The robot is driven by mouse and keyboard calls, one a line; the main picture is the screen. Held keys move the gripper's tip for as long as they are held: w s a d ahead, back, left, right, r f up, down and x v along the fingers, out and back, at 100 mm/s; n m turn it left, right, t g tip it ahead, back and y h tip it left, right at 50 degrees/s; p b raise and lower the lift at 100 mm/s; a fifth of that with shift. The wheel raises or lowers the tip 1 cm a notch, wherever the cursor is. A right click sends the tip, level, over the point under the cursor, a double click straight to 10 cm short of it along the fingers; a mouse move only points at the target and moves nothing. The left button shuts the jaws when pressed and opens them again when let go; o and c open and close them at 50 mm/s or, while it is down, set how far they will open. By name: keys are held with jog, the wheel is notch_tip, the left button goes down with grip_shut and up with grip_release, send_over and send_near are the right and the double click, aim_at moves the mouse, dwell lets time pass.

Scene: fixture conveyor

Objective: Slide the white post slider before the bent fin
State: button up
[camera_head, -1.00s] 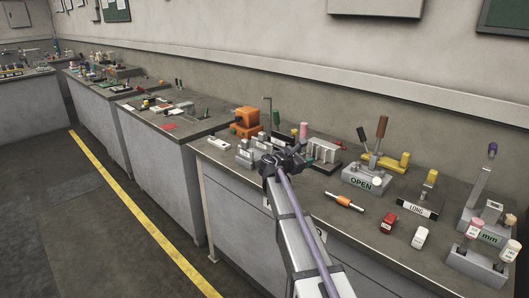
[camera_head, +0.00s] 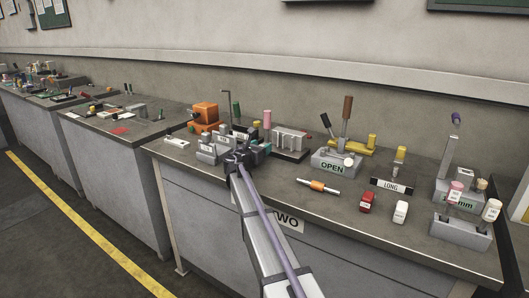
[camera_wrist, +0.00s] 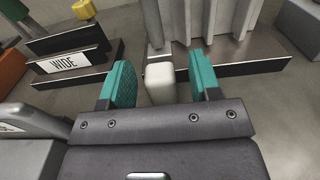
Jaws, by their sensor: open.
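The white post slider (camera_wrist: 160,84) stands between the two teal fingers of my gripper (camera_wrist: 160,82) in the wrist view. The gripper is open, with a gap visible on either side of the post. Just beyond it stands the grey fin block (camera_wrist: 225,22); it also shows in the head view (camera_head: 291,141). I cannot tell for certain which fin is bent. A dark rail edge (camera_wrist: 245,69) runs along the front of the fins. In the head view my gripper (camera_head: 252,152) is left of the fin block, and the white post is hidden.
The WIDE block (camera_wrist: 64,65) stands at the left in the wrist view. In the head view, an orange block (camera_head: 205,114) is behind left and the OPEN block (camera_head: 332,165) is right. An orange-banded rod (camera_head: 318,186) lies in front.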

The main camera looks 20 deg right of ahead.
jog(key=shift+x, duration=1.45)
jog(key=shift+r, duration=0.1)
grip_shut()
